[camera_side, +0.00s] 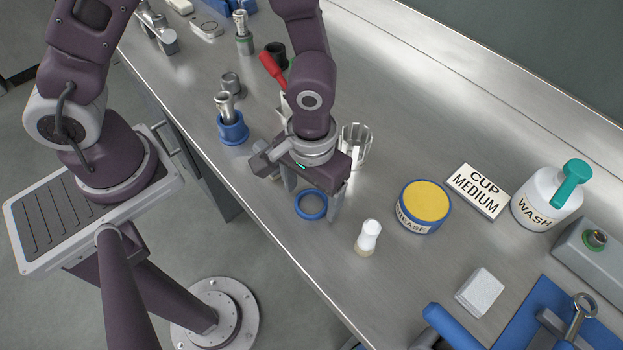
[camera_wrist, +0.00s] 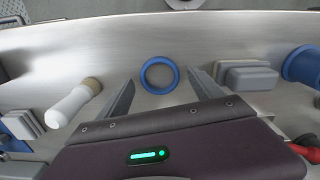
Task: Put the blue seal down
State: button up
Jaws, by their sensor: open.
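The blue seal (camera_side: 311,204) is a plain blue ring lying flat on the steel bench near its front edge. It also shows in the wrist view (camera_wrist: 159,75), with bare metal visible through its middle. My gripper (camera_side: 312,203) is open above the seal. In the wrist view the two fingers of my gripper (camera_wrist: 160,92) stand apart on either side of the ring, with a gap to it on each side. The fingers hold nothing. Whether the fingertips touch the bench cannot be told.
A white-topped brush (camera_side: 368,237) stands to the right of my gripper. A fluted clear cup (camera_side: 355,146) is behind it. A yellow-lidded grease tin (camera_side: 424,206) and a cup medium sign (camera_side: 477,190) stand farther right. A blue-based part (camera_side: 232,127) is to the left.

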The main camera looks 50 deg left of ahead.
notch_tip(320, 180, up, 12)
jog(key=s+a+r+m+t, duration=0.1)
jog(key=s+a+r+t, duration=0.1)
jog(key=s+a+r, duration=0.2)
jog(key=s+a+r+m+t, duration=0.1)
jog(key=s+a+r+t, duration=0.2)
jog(key=a+r, duration=0.6)
jog(key=shift+s+a+r+t, duration=0.35)
jog(key=shift+s+a, duration=0.4)
jog(key=shift+a, duration=0.2)
